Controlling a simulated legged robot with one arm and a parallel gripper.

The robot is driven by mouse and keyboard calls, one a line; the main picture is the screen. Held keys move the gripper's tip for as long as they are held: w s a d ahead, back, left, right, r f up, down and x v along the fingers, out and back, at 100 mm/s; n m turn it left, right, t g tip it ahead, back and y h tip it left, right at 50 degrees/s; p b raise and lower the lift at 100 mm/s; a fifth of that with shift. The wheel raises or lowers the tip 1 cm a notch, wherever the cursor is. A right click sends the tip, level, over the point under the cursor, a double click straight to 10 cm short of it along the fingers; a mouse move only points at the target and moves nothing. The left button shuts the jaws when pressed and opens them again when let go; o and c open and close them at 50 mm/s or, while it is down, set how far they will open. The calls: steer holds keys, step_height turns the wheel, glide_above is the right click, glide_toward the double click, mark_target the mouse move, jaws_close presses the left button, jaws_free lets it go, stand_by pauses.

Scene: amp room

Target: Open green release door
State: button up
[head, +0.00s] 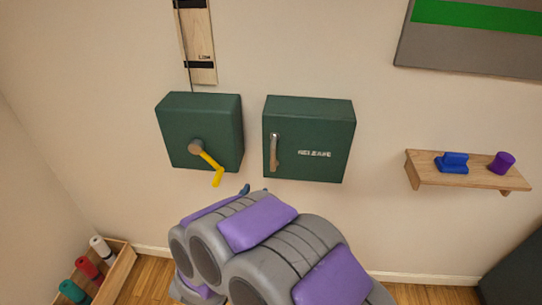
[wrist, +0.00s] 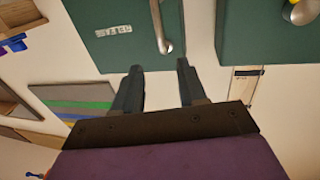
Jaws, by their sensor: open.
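The green release door (head: 325,125) is the front of a dark green wall box with a "RELEASE" label. It looks shut. Its upright metal handle (head: 274,152) is near the door's left edge. The wrist view shows the scene turned over, with the door (wrist: 110,50) at the top and the handle (wrist: 160,28) beyond my fingers. My gripper (wrist: 160,68) is open and empty, its two fingertips apart on either side of the handle's line. The fingertips look short of the handle, not touching it. In the head view my arm hides most of the gripper, below the door.
A second green box (head: 205,120) with a yellow crank (head: 209,163) is on the wall to the left. A wooden shelf (head: 466,174) with a blue object (head: 452,163) and a purple cup-like object (head: 501,163) is at right. A wooden bin (head: 118,275) with rolls stands lower left.

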mark_target(272, 158)
steer(key=b+x, duration=0.3)
steer(key=x, duration=1.4)
steer(key=shift+f, duration=0.1)
steer(key=shift+c, duration=0.4)
jaws_close()
